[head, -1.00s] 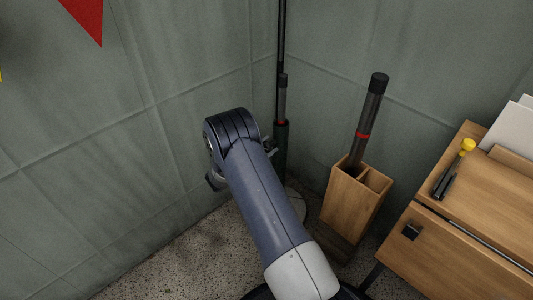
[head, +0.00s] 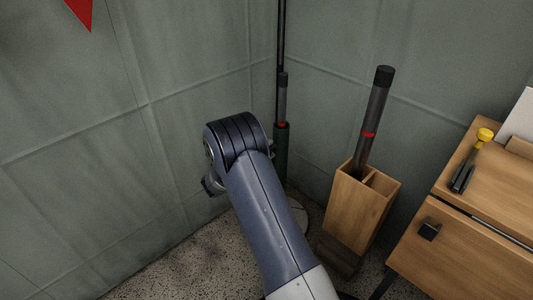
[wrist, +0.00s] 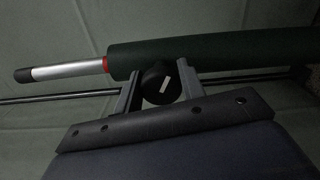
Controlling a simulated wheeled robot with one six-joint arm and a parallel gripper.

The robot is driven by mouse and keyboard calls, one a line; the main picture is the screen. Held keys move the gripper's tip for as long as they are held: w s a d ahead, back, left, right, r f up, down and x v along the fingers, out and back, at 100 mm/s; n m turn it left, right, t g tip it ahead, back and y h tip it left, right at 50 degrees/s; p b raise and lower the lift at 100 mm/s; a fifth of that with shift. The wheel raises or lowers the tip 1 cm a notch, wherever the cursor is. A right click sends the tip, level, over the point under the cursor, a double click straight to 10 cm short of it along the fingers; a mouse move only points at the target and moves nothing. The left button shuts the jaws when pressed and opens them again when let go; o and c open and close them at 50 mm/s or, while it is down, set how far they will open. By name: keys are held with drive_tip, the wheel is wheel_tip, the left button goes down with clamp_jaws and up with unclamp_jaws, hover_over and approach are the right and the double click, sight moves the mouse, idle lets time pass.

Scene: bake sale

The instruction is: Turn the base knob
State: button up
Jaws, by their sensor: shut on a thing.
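The base knob (wrist: 158,92) is round and black with a white mark on its face, in the middle of the wrist view. My gripper (wrist: 161,70) is shut on it, one finger on each side. A dark green sleeve (wrist: 230,50) with a red ring and a silver tube runs just beyond the knob. In the head view this sleeve (head: 281,150) stands upright in the corner, above a pale round base (head: 298,215). My arm hides the knob and the fingers in the head view.
A wooden holder (head: 350,210) with a dark tube (head: 375,115) stands right of the pole. A wooden cabinet (head: 455,250) with a yellow-headed tool (head: 470,160) on top is at the right. Grey panelled walls (head: 100,150) close in the corner.

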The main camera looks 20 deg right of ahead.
drive_tip(key=shift+f+m, duration=0.1)
drive_tip(key=shift+m, duration=0.4)
drive_tip(key=o, duration=1)
drive_tip(key=shift+c, duration=0.2)
drive_tip(key=shift+a, duration=0.1)
drive_tip(key=p+v, duration=0.3)
drive_tip(key=v, duration=0.7)
drive_tip(key=shift+s+a, duration=0.15)
drive_tip(key=shift+a, duration=0.1)
drive_tip(key=b+x, duration=0.3)
drive_tip(key=x, duration=0.8)
drive_tip(key=shift+n, duration=0.3)
